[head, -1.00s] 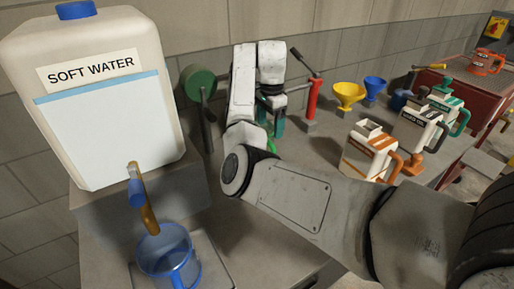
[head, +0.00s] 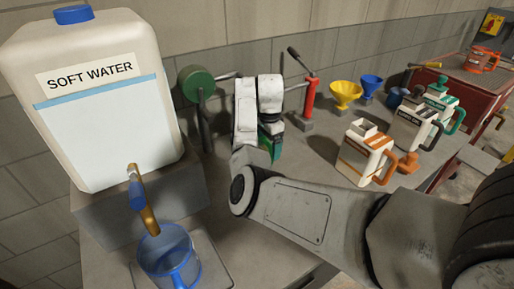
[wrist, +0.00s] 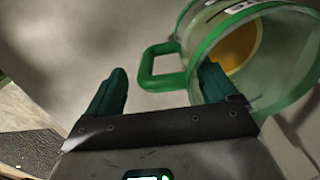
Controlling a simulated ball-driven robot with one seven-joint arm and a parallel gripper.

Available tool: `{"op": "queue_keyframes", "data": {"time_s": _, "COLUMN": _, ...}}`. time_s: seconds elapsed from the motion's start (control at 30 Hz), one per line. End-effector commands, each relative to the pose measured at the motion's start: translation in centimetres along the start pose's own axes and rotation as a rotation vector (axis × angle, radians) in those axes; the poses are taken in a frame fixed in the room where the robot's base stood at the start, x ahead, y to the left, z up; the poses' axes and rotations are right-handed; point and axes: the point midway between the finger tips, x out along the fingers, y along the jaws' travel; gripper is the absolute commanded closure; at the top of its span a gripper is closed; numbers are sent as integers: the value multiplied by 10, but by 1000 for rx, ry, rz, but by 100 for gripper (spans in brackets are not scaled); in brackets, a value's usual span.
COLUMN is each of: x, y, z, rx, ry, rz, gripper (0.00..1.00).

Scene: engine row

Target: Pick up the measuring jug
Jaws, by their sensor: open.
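A clear measuring jug (wrist: 270,75) with a green rim and green handle shows at the upper right of the wrist view. It looks tilted there and has amber colour inside. My gripper (wrist: 164,72) is open. The green handle (wrist: 147,66) lies between the lines of its two dark green fingers, near the tips, with no grip on it. The right finger overlaps the jug's side in the picture; I cannot tell if they touch. In the head view my gripper (head: 271,143) is over the bench behind my arm, and the jug is largely hidden there.
A blue clear jug (head: 168,262) stands under the tap of the soft water tank (head: 110,110). To the right are an orange-marked can (head: 362,155), other cans, a yellow funnel (head: 345,92) and a blue funnel (head: 371,85). A red pump (head: 309,98) stands behind my gripper.

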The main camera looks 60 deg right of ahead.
Motion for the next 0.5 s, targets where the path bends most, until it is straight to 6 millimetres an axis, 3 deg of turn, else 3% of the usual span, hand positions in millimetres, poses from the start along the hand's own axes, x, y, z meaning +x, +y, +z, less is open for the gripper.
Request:
{"op": "queue_keyframes", "data": {"time_s": 0.07, "x": 0, "y": 0, "z": 0, "rx": 0, "ry": 0, "rz": 0, "gripper": 20}}
{"op": "queue_keyframes", "data": {"time_s": 0.5, "x": -1, "y": 0, "z": 0, "rx": 0, "ry": 0, "rz": -1, "gripper": 62}}
